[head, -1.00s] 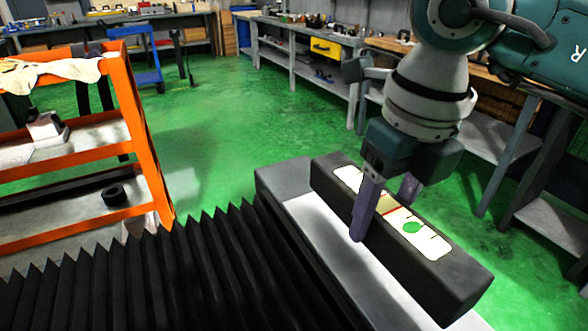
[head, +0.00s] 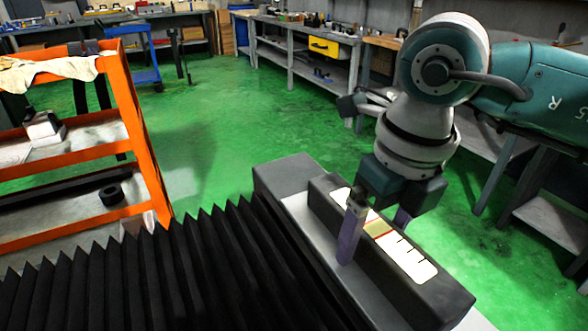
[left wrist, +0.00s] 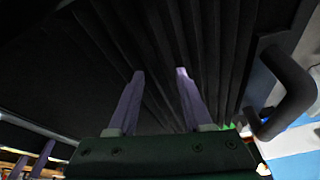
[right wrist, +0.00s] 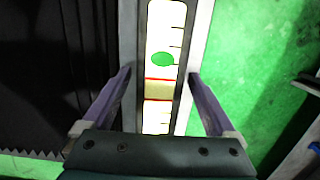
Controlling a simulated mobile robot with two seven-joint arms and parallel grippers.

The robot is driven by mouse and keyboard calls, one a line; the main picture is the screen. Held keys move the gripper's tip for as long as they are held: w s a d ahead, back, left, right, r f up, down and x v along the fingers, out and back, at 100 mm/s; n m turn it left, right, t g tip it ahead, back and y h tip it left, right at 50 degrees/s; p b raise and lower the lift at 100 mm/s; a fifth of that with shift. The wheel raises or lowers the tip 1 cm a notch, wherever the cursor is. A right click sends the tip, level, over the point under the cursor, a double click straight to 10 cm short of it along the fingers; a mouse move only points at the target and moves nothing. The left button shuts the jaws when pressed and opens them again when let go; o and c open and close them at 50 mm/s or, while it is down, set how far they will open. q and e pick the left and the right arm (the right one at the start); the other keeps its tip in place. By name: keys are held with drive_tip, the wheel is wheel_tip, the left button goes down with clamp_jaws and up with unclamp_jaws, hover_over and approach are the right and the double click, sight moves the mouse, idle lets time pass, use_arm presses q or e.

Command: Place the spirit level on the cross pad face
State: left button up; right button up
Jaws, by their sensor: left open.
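The spirit level (head: 322,205) is a long dark bar with a white top strip, ticks and a red-edged yellow vial. My left gripper (left wrist: 160,72) is open and empty over dark ribbed bellows.
Black pleated bellows (head: 150,270) fill the front left. An orange shelf cart (head: 140,130) stands at left. Workbenches (head: 285,35) line the back and right. The green floor (head: 220,130) between is clear.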

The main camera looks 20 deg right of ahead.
sight(385, 235)
wheel_tip(385, 235, up, 12)
drive_tip(key=s, duration=0.1)
drive_tip(key=shift+s, duration=0.2)
idle(0.3)
drive_tip(key=shift+r+p, duration=0.1)
drive_tip(key=shift+p, duration=0.2)
